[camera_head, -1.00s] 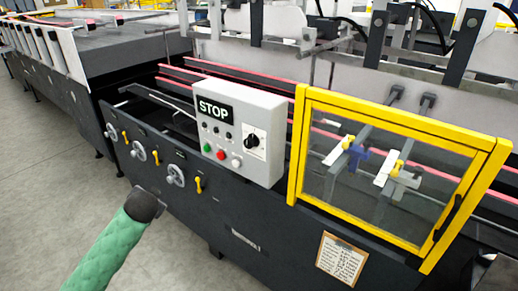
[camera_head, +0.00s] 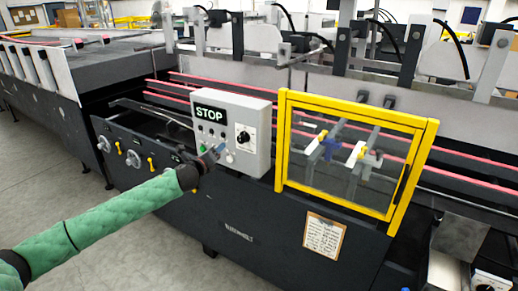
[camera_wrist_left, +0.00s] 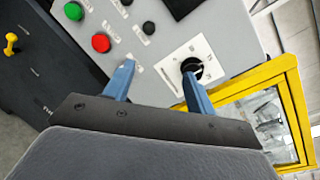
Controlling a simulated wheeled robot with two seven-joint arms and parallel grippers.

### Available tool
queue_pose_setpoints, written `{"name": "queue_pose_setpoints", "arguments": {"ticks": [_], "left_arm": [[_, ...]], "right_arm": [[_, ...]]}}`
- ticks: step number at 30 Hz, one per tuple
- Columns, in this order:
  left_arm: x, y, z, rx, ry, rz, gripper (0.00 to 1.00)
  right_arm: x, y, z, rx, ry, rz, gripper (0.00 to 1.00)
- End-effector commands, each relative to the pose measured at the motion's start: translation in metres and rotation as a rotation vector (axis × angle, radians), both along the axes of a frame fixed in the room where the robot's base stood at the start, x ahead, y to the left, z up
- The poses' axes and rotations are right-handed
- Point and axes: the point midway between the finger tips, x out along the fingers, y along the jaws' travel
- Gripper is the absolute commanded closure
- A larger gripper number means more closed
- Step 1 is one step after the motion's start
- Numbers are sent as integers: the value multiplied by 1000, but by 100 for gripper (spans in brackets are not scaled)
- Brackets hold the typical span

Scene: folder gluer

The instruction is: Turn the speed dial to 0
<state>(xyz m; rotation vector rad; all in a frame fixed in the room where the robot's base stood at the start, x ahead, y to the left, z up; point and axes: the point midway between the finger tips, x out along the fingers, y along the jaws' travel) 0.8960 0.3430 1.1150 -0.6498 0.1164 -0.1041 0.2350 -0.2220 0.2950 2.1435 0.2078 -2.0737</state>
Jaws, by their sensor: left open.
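The speed dial is a black knob on a white plate (camera_head: 243,136) at the right of the grey control box (camera_head: 262,150). In the left wrist view the dial (camera_wrist_left: 191,66) lies just beyond the tip of the right-hand blue finger. My left gripper (camera_head: 216,152) is in front of the box's lower part, left of and below the dial. In the wrist view its blue fingers (camera_wrist_left: 158,72) are spread apart with nothing between them. The dial's pointer setting is too small to read. My right gripper is not in view.
The box has a STOP display (camera_head: 210,113), a green button (camera_wrist_left: 74,11), a red button (camera_wrist_left: 101,43) and small black knobs. A yellow-framed guard door (camera_head: 283,140) stands right of the box. Yellow levers and handwheels (camera_head: 133,158) line the lower left panel.

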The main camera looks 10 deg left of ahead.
Motion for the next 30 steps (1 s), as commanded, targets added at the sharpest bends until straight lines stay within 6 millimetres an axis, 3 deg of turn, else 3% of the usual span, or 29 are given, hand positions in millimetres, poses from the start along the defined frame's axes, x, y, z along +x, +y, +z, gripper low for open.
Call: {"name": "queue_pose_setpoints", "arguments": {"ticks": [6,12,20,25,30], "left_arm": [[-4,-27,10,370,-142,-178,44],[-7,-37,14,570,-218,-233,44],[1,-39,15,623,-229,-231,44],[19,-46,17,620,-230,-231,44],[40,-54,17,619,-229,-231,44]], "right_arm": [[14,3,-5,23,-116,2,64],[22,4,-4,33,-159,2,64],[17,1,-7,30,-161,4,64],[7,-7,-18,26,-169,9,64],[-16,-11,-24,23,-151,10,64]]}}
